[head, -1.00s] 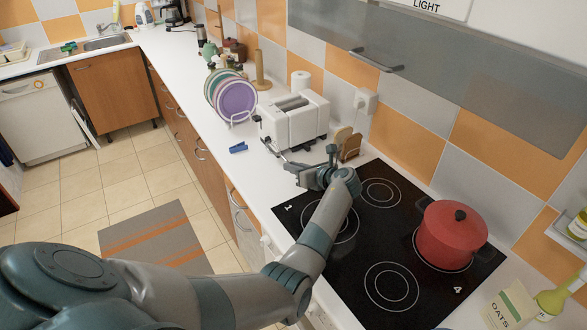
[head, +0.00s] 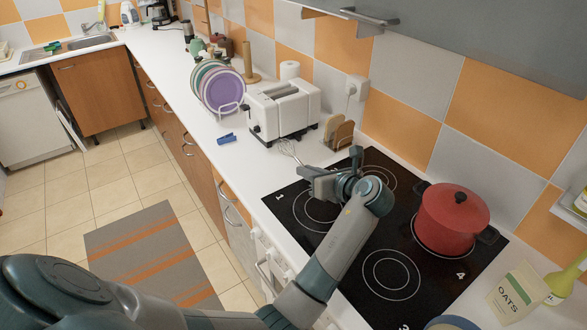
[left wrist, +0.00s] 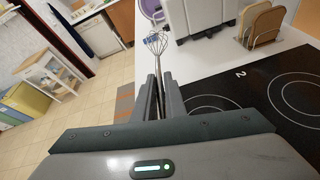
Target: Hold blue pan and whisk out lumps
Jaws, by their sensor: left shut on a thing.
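My left gripper (head: 310,174) is shut on a whisk (head: 288,149) above the far left corner of the hob. In the left wrist view the whisk (left wrist: 148,62) points away from the gripper (left wrist: 158,85), its handle between the two fingers and its wire loops free. A round vessel with a blue rim (head: 452,322), which looks like the blue pan, is cut off by the bottom edge of the head view; only a little of its light inside shows. The left gripper is well apart from it. My right gripper is not in view.
A red pot (head: 452,217) stands on the right of the black hob (head: 345,240). An oats packet (head: 520,291) and a green bottle (head: 562,283) stand at the right. A toaster (head: 283,108), toast rack (head: 337,132), blue clip (head: 227,139) and plate rack (head: 222,90) stand behind.

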